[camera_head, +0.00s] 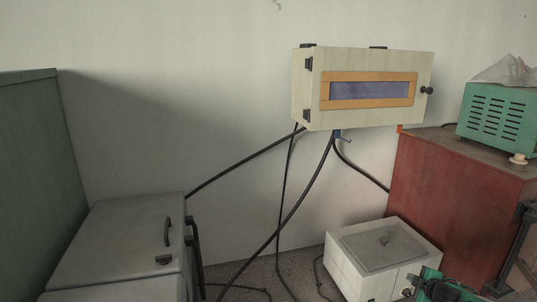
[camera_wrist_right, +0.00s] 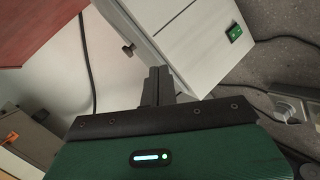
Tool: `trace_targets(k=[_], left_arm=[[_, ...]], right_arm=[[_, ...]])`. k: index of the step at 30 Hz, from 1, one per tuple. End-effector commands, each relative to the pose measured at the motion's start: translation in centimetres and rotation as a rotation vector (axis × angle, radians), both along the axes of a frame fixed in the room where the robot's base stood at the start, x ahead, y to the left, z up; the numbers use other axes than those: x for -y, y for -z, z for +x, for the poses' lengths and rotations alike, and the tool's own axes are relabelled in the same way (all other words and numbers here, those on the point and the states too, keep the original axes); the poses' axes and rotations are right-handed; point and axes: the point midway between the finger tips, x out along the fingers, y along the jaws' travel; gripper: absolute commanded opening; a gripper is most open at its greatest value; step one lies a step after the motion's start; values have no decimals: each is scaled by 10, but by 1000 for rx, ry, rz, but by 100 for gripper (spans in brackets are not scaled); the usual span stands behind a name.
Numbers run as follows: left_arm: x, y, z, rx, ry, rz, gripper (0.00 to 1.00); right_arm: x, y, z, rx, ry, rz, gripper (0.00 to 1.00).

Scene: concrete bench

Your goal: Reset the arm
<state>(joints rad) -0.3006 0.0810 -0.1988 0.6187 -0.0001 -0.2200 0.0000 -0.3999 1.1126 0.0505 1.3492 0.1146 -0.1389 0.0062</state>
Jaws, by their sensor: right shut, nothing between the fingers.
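My right gripper (camera_head: 410,289) shows at the bottom right of the head view, in front of the low white box (camera_head: 345,262). In the right wrist view its dark fingers (camera_wrist_right: 158,84) are together, with nothing between them. My left gripper is in neither view.
A pale wall box (camera_head: 365,62) with an orange-framed window hangs at the back, black cables (camera_head: 312,195) below it. A red cabinet (camera_head: 440,190) carrying a green vented device (camera_head: 495,117) stands at the right. A grey cabinet (camera_head: 120,235) stands at the left.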

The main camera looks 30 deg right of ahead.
Motion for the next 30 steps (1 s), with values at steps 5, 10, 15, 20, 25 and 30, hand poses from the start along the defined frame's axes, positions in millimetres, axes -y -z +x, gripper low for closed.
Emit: trace_targets(k=[5, 10, 15, 20, 25, 30], left_arm=[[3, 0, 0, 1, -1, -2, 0], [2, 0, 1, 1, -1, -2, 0], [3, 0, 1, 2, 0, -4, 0], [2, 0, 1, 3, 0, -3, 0], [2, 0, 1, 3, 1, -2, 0], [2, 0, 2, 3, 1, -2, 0]], right_arm=[[-117, 79, -33, -107, 73, 150, 0], [-230, 116, -69, -209, 145, 283, 0], [-337, 118, -106, -306, 214, 412, 0], [-422, 94, -140, -390, 277, 529, 0], [-475, 64, -166, -454, 326, 616, 0], [-505, 39, -184, -495, 359, 675, 0]])
